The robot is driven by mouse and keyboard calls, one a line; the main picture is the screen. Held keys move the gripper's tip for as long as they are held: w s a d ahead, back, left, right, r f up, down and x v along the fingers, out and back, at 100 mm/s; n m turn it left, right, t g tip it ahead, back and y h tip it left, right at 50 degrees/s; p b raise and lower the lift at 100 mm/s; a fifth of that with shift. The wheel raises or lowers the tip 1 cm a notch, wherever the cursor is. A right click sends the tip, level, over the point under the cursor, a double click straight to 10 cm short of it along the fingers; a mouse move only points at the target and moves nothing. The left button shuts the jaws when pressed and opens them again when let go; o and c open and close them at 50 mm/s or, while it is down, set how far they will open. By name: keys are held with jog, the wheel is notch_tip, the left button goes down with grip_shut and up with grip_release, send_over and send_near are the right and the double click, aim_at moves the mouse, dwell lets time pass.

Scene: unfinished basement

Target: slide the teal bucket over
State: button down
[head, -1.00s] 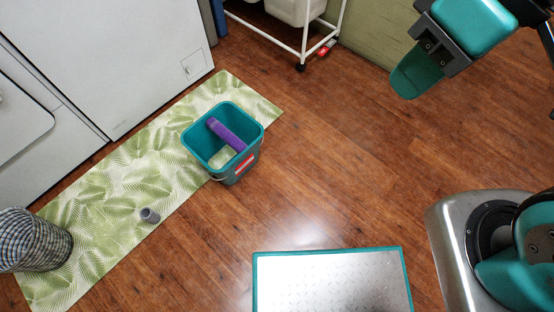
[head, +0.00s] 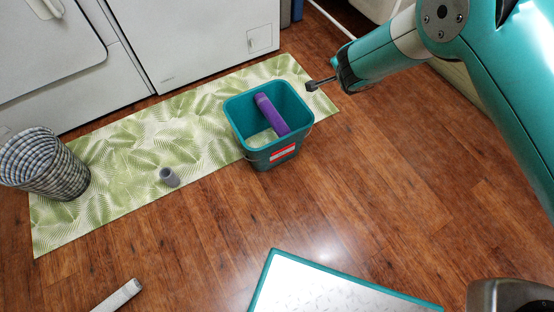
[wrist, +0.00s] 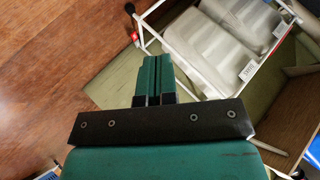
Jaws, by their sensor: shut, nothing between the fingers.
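The teal bucket (head: 268,157) stands upright at the edge of the green leaf-patterned mat (head: 120,152), partly over the wood floor. A purple object (head: 272,115) leans inside it, and a red-and-white label is on its front. My gripper (head: 312,86) is to the right of the bucket's rim in the head view, apart from it as far as I can tell. In the wrist view the two teal fingers of my gripper (wrist: 152,62) are together with nothing between them. The bucket does not show in the wrist view.
A grey cup-like piece (head: 169,177) and a checked basket (head: 45,165) are on the mat to the left. White appliances (head: 190,40) stand behind. A teal-edged metal plate (head: 335,285) lies in front. A white rack with bins (wrist: 235,35) shows in the wrist view. Floor right of the bucket is clear.

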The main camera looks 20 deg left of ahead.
jog(key=s+a+f+m+t+y+b, duration=0.1)
jog(key=s+a+f+t+y, duration=0.2)
jog(key=f, duration=0.8)
jog(key=s+a+f+y+b, duration=0.15)
jog(key=s+f, duration=0.35)
jog(key=f, duration=0.6)
jog(key=s+d+f+g+y+b, duration=0.1)
jog(key=s+f+y, duration=0.2)
jog(key=s+f, duration=0.45)
jog(key=s+d+f+g+y+b, duration=0.1)
jog(key=s+f+y, duration=0.3)
jog(key=s, duration=0.7)
jog(key=b+x, duration=1.4)
jog(key=b, duration=0.1)
jog(key=shift+w+r+n, duration=0.15)
jog(key=shift+w+n, duration=0.05)
jog(key=shift+n, duration=0.2)
